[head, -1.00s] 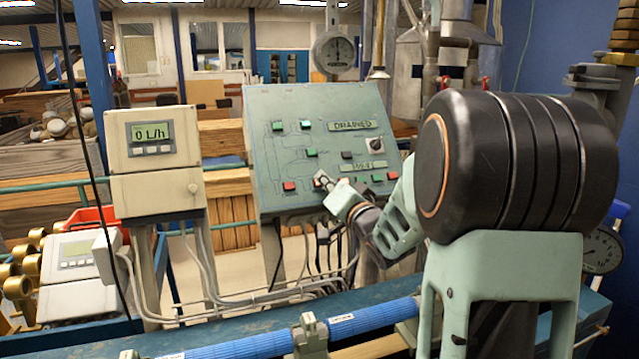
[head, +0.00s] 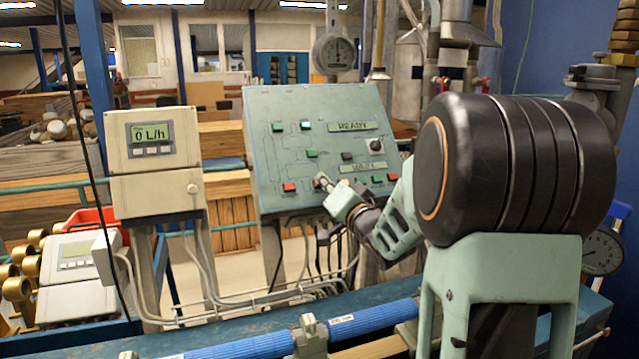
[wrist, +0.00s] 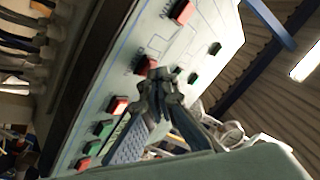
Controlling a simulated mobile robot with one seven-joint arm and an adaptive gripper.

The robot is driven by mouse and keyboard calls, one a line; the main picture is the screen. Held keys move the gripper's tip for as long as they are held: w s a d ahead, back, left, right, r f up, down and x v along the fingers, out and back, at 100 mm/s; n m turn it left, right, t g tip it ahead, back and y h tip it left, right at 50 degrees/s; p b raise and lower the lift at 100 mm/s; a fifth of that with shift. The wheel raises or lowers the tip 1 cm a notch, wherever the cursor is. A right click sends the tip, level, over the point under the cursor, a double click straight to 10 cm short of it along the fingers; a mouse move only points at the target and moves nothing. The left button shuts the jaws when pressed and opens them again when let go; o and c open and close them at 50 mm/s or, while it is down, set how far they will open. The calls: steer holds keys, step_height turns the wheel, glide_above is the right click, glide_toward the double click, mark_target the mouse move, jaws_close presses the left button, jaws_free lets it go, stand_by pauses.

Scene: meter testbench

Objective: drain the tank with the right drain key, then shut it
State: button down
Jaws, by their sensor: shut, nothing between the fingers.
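The sloped green control panel (head: 262,170) stands in mid-view with rows of small keys. Its upper display (head: 356,127) reads READY; the lower display (head: 362,167) is hard to read. I cannot tell contact or which key drains.
A grey meter box (head: 152,150) left of the panel reads 0 L/h. A round gauge (head: 334,50) stands behind the panel, another gauge (head: 602,250) at the right. A blue pipe (head: 250,346) runs along the front. Cables hang below the panel. My arm covers much of the right side.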

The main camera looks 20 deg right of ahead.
steer(key=shift+s+r, duration=0.4)
steer(key=shift+s, duration=0.1)
steer(key=shift+r, duration=0.1)
steer(key=shift+s+r+p, duration=1.4)
steer(key=shift+s+r, duration=0.15)
steer(key=shift+s, duration=0.3)
steer(key=shift+s+r+p, duration=0.45)
steer(key=shift+s+r, duration=0.1)
